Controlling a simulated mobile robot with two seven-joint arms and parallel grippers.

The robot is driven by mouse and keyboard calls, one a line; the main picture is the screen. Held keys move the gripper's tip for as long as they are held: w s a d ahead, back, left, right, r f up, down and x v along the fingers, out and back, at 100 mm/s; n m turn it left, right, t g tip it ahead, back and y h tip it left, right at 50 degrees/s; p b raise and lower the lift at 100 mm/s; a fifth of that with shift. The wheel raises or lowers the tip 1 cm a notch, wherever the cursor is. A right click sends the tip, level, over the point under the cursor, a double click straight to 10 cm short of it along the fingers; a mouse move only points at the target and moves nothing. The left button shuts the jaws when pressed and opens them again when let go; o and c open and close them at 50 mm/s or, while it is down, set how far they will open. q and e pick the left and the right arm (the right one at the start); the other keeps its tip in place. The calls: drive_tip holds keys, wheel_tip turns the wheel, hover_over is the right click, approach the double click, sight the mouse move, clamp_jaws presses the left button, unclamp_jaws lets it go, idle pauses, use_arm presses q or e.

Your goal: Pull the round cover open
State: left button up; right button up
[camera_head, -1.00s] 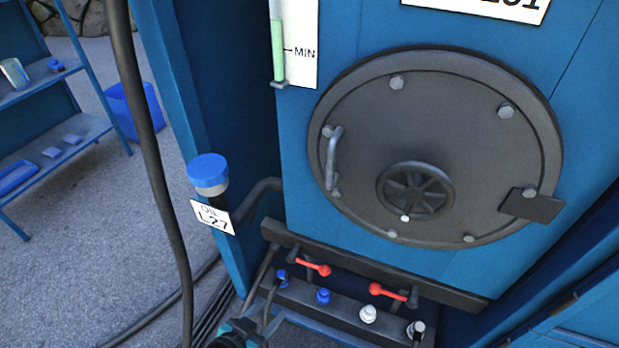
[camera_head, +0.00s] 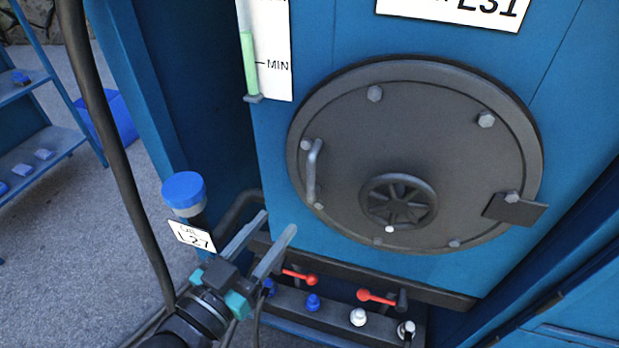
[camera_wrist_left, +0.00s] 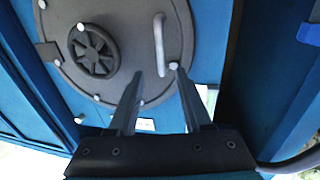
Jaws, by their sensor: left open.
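The round cover (camera_head: 430,140) is a dark grey disc with bolts around its rim, on the front of the blue cabinet, and it lies flat against the panel. A light grey bar handle (camera_head: 311,170) is on its left side and a spoked handwheel (camera_head: 398,201) low on its face. My left gripper (camera_head: 278,224) is open and empty, below and left of the cover, its fingers pointing up toward the handle and apart from it. In the left wrist view the cover (camera_wrist_left: 122,35) and the handle (camera_wrist_left: 159,45) show beyond the open fingers (camera_wrist_left: 160,88). My right gripper is out of view.
A blue-capped oil filler (camera_head: 184,192) with a label stands left of my gripper. Below the cover is a valve block with red levers (camera_head: 376,297) and blue and white knobs. A black cable (camera_head: 105,130) hangs at the left. A shelf (camera_head: 40,155) stands behind.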

sight(309, 183)
use_arm(q)
drive_tip(key=x, duration=1.2)
drive_tip(key=shift+w+d+f+b, duration=0.1)
drive_tip(key=shift+w+d+b, duration=0.05)
drive_tip(key=shift+w+b, duration=0.15)
clamp_jaws()
idle(1.0)
